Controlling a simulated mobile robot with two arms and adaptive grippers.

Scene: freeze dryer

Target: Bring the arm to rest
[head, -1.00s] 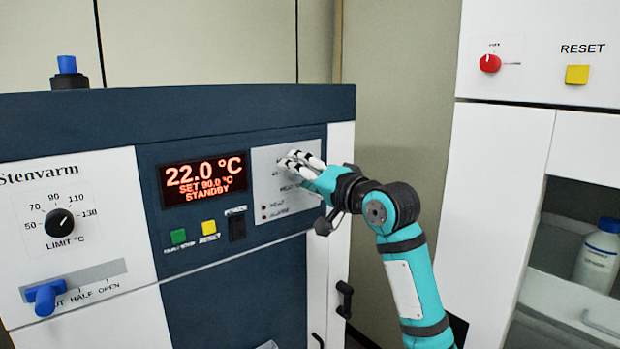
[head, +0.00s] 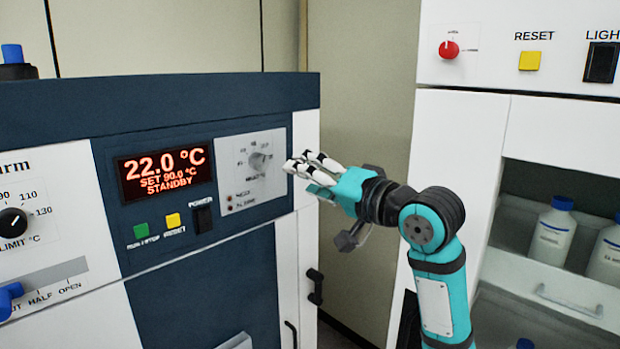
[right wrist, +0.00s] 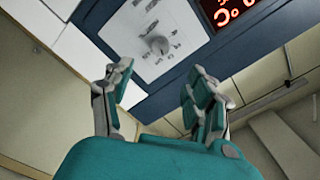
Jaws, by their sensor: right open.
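My right gripper (head: 312,167) is open and empty in the head view. It hangs in front of the right edge of the oven's front, just right of a grey dial (head: 260,160) on a light panel. In the right wrist view its two fingers (right wrist: 158,100) stand apart with nothing between them, and the light panel (right wrist: 150,35) shows beyond them. My right arm (head: 437,270) comes up from the lower right, with its teal links bent at the elbow. My left gripper is not in view.
The oven's display (head: 164,172) reads 22.0 °C, set 90.0 °C, standby. Below it are a green button (head: 141,230), a yellow button (head: 173,221) and a black switch (head: 202,219). At right a white cabinet (head: 455,150) holds white bottles (head: 552,232) with blue caps.

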